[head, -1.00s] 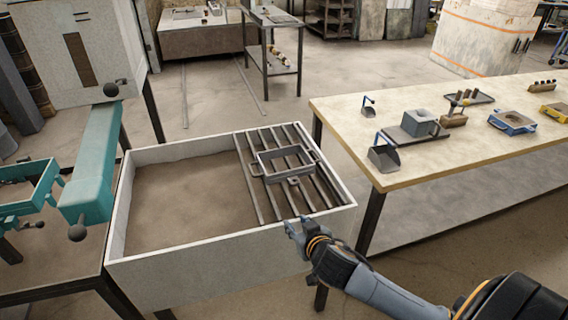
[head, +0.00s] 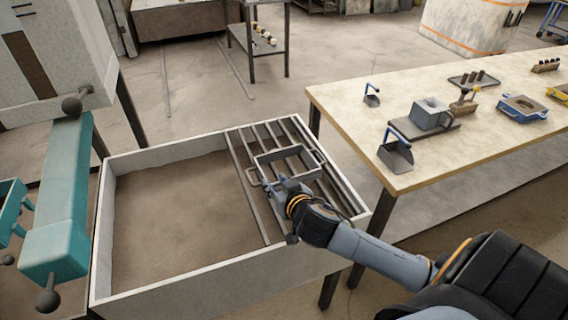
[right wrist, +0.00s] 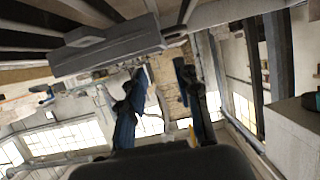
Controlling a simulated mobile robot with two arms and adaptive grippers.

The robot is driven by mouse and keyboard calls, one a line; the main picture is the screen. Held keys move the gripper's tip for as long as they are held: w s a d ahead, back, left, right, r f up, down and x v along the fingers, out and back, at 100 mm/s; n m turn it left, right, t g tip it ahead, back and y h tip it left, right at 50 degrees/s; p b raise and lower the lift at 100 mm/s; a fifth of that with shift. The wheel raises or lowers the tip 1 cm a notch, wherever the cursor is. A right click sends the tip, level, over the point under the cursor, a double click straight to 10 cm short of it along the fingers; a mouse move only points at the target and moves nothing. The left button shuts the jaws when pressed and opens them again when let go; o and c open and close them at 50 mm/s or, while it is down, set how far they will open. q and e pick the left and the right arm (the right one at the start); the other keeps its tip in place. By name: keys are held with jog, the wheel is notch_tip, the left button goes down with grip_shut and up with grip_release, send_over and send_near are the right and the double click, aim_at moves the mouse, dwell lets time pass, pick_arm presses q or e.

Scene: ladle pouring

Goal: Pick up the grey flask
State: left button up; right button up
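The grey flask (head: 283,153), an open rectangular frame with side handles, lies on the metal bars over the right part of the sand bin. My right gripper (head: 277,183) is at the near side of the flask, close to its front wall; the head view does not show whether they touch. In the right wrist view, the two fingers of the gripper (right wrist: 158,88) are spread apart with nothing between them. A grey wall, likely of the flask (right wrist: 110,48), crosses above the fingers there. My left gripper is not in view.
The sand bin (head: 190,271) has raised pale walls. A workbench (head: 345,101) to the right carries a scoop (head: 396,154), a grey block with a hole (head: 430,114) and a blue frame (head: 522,108). A teal beam (head: 59,215) stands left of the bin.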

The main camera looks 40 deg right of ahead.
aim_at(261, 170)
jog(key=x, duration=1)
jog(key=shift+w+a+f, duration=0.15)
jog(key=shift+w+a, duration=0.2)
jog(key=shift+w, duration=0.1)
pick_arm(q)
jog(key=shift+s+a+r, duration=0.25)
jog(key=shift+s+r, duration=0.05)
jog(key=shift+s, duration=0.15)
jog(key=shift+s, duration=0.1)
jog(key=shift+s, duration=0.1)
pick_arm(e)
grip_shut()
jog(key=shift+w, duration=0.1)
